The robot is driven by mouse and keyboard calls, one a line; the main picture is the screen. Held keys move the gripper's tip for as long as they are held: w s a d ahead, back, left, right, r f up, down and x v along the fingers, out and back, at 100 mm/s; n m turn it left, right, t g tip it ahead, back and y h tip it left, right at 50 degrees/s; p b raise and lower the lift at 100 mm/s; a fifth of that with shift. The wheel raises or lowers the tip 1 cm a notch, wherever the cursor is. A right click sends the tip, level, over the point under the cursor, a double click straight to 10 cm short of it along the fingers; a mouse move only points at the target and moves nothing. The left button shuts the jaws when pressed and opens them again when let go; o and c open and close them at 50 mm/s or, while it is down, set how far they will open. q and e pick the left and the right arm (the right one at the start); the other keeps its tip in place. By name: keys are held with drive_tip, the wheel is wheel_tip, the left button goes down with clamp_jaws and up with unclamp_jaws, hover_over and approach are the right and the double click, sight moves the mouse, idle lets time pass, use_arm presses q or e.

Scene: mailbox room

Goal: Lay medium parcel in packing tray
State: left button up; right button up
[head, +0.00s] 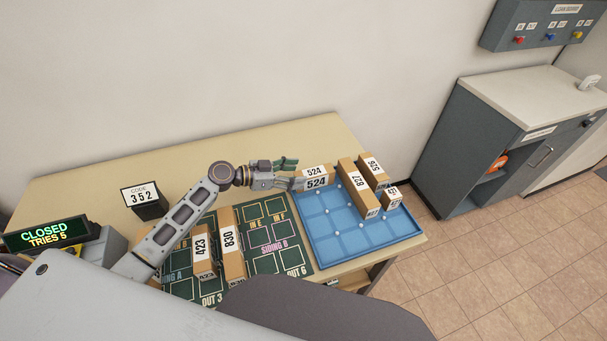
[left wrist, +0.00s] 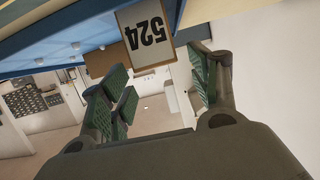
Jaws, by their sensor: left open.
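The blue packing tray (head: 338,232) sits at the right end of the table. A brown parcel labelled 524 (head: 316,178) lies at its back left corner; its numbered end also shows in the left wrist view (left wrist: 148,38). My left gripper (head: 288,173) is open at the left end of this parcel. In the left wrist view its green-padded fingers are spread to either side, with the parcel's end ahead between them. Long parcel 827 (head: 358,188), parcel 526 (head: 375,170) and a small parcel (head: 391,197) are in the tray. Which one is medium is not marked. My right gripper is not in view.
Parcels 423 (head: 203,251) and 830 (head: 231,247) stand on the green siding mat (head: 263,262). A code stand reading 352 (head: 146,201) and a CLOSED display (head: 47,234) are at the left. The tray's front left part is clear. A grey cabinet (head: 470,150) stands at the right.

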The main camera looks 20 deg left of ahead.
use_arm(q)
drive_tip(key=shift+b+v, duration=0.35)
drive_tip(key=shift+v, duration=2)
